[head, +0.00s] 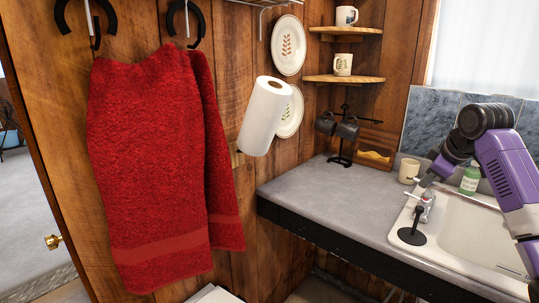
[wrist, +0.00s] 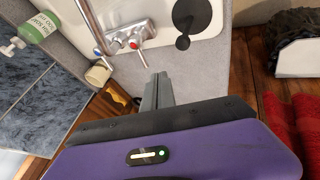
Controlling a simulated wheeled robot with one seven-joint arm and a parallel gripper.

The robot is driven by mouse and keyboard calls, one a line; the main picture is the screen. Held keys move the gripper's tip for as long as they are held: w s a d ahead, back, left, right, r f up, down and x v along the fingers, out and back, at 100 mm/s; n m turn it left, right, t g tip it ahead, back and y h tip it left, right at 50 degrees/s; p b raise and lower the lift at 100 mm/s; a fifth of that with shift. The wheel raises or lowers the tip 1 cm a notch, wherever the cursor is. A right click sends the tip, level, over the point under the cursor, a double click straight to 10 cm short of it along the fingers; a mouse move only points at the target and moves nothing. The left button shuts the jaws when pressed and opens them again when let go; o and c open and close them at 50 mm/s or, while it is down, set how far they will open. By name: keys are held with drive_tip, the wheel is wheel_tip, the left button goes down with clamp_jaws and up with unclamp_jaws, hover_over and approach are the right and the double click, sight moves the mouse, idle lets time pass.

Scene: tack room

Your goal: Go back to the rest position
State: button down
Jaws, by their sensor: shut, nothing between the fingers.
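My gripper (head: 420,186) reaches from the right over the counter, beside the sink faucet and apart from the mug in the head view. In the wrist view its two grey fingers (wrist: 160,80) are together with nothing between them, so it is shut and empty. My purple arm comes in from the right edge of the head view.
The sink (head: 470,235), faucet (head: 426,206), black sink plug (head: 412,236), green soap bottle (head: 470,180) and cream mug (head: 409,171) are close to my gripper. A mug stand (head: 344,140) is further back. The counter's left part (head: 310,195) is clear. Red towels (head: 150,170) hang left.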

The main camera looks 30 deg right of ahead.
drive_tip(key=w+a+r+m+t+h, duration=0.1)
drive_tip(key=w+r+m+t+h, duration=0.2)
drive_tip(key=w+r+t, duration=0.45)
drive_tip(key=s+a+f+m+t, duration=0.1)
drive_tip(key=a+f+m+t, duration=0.1)
drive_tip(key=a+f, duration=0.35)
drive_tip(key=s+a+f+m+t+h, duration=0.1)
drive_tip(key=s+a+f, duration=0.15)
drive_tip(key=a, duration=0.55)
drive_tip(key=a+f+m+t, duration=0.2)
drive_tip(key=a+f, duration=0.2)
drive_tip(key=a, duration=0.3)
drive_tip(key=s+a+f+m, duration=0.1)
drive_tip(key=s+a+f, duration=0.3)
drive_tip(key=s+a, duration=0.45)
drive_tip(key=s+a+f, duration=0.4)
drive_tip(key=s+a, duration=0.4)
drive_tip(key=s, duration=0.1)
drive_tip(key=s+a+f+n+g+y, duration=0.1)
drive_tip(key=s+a, duration=0.4)
drive_tip(key=s, duration=0.6)
drive_tip(key=s+a+f+n+g+y, duration=0.2)
drive_tip(key=s+a+f+n+y, duration=0.2)
drive_tip(key=s, duration=0.8)
drive_tip(key=a+f+y, duration=0.1)
drive_tip(key=a+y, duration=0.1)
drive_tip(key=shift+s+a+f+n, duration=0.2)
drive_tip(key=shift+s+a+n, duration=0.05)
drive_tip(key=shift+a+n, duration=0.05)
drive_tip(key=shift+g, duration=0.25)
